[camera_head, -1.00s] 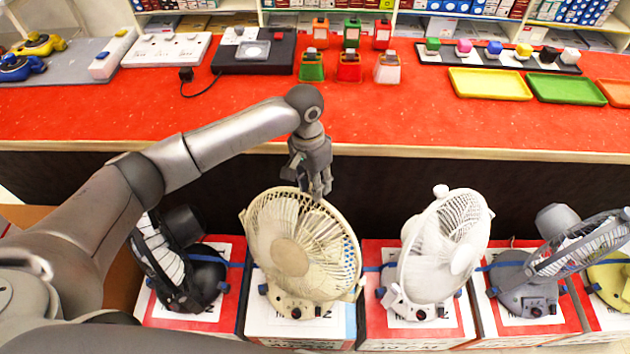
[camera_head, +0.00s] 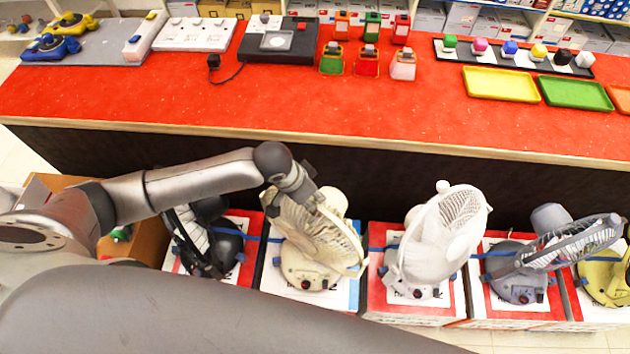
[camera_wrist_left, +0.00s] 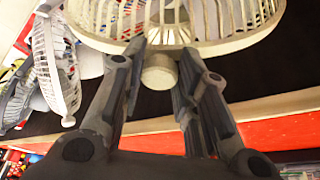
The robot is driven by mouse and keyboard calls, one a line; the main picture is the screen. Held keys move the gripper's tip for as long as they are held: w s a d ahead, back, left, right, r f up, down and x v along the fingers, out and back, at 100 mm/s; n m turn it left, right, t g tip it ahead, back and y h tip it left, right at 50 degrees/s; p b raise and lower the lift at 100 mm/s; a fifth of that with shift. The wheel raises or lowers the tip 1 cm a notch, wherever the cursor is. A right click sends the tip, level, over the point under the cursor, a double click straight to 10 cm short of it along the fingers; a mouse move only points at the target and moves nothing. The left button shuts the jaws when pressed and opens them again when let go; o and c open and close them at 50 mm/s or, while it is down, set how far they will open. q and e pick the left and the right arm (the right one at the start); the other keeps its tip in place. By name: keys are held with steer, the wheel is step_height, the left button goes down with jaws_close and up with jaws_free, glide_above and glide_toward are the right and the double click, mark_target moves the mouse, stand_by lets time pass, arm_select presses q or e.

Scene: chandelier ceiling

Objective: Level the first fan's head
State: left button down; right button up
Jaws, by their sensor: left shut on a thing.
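The cream fan (camera_head: 305,270) stands on a white-topped box, second from the left in the row. Its round caged head (camera_head: 325,235) is tilted and shows as a narrow slanted oval, with the rounded housing (camera_head: 333,200) behind it. My left gripper (camera_head: 312,195) is at the upper rim of this head. In the left wrist view the gripper (camera_wrist_left: 163,62) has a finger on each side of a round cream knob (camera_wrist_left: 160,74) at the cage rim (camera_wrist_left: 225,46), and is shut on it. My right gripper is not in view.
A black fan (camera_head: 205,250) stands close on the left, below my left arm. A white fan (camera_head: 440,240), a grey fan (camera_head: 520,285) and a yellow fan (camera_head: 607,280) stand to the right. A red counter (camera_head: 290,110) runs behind the row.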

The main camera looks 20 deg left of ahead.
arm_select(q)
steer(key=shift+s+f, duration=0.25)
steer(key=shift+s, duration=0.05)
steer(key=c, duration=1.5)
jaws_free()
steer(key=o, duration=0.4)
steer(key=shift+s+a+r, duration=0.1)
steer(key=shift+a, duration=0.05)
steer(key=shift+r, duration=0.1)
steer(key=shift+r, duration=0.5)
steer(key=v, duration=1.1)
steer(key=shift+f, duration=0.1)
